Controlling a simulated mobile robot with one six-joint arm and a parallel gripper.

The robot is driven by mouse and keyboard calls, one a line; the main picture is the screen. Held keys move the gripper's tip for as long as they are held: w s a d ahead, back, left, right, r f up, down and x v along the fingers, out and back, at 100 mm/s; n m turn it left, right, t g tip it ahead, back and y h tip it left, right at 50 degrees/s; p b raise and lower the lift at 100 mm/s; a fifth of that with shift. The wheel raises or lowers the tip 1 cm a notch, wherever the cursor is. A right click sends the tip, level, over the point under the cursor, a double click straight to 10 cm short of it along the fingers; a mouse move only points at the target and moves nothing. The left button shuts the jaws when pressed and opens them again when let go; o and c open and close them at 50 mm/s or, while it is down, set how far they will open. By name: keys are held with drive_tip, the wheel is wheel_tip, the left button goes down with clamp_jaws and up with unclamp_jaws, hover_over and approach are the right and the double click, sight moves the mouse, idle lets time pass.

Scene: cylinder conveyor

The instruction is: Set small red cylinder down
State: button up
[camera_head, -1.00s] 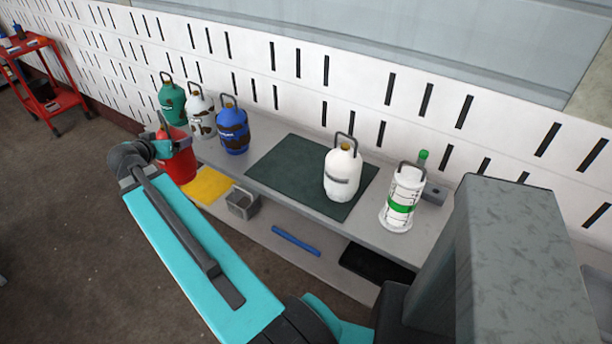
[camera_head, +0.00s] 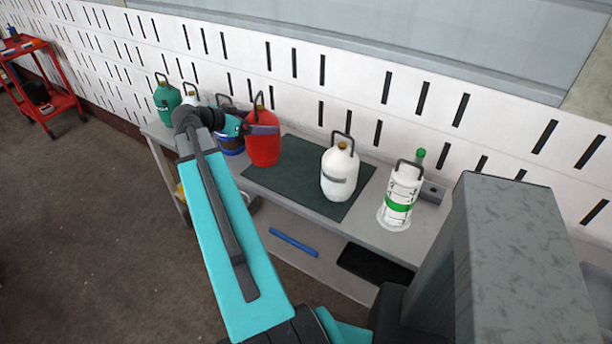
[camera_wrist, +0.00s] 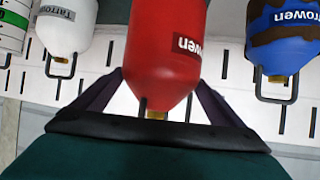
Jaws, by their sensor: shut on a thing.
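The small red cylinder (camera_head: 263,146) is over the back left part of the dark green mat (camera_head: 297,184) on the grey bench. Whether its base touches the mat I cannot tell. My gripper (camera_head: 262,130) is shut on it near the top, and the cylinder looks about upright. In the wrist view the red cylinder (camera_wrist: 166,50) fills the middle, between the two dark fingers (camera_wrist: 155,95). A white cylinder (camera_head: 340,173) stands on the right part of the mat.
A blue cylinder (camera_head: 231,143) stands left of the red one, partly behind my arm. A green cylinder (camera_head: 166,101) and another white one (camera_head: 191,99) stand further left. A white container with a green band (camera_head: 401,196) stands at the right. Mat between red and white is clear.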

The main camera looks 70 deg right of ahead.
drive_tip(key=s+d+r+m+g+y, duration=0.1)
drive_tip(key=s+d+m+g, duration=0.1)
drive_tip(key=s, duration=0.4)
drive_tip(key=s+d+r+m+g+y, duration=0.1)
drive_tip(key=s+m+g, duration=0.1)
drive_tip(key=s, duration=0.5)
drive_tip(key=shift+s+d+m+y, duration=0.15)
drive_tip(key=shift+d+m+y, duration=0.15)
drive_tip(key=shift+d+y, duration=0.1)
wheel_tip(320, 180, down, 6)
drive_tip(key=p, duration=0.1)
drive_tip(key=shift+f, duration=0.2)
drive_tip(key=shift+f+p, duration=0.65)
drive_tip(key=shift+f, duration=1.05)
drive_tip(key=o, duration=1.8)
drive_tip(key=shift+f, duration=0.15)
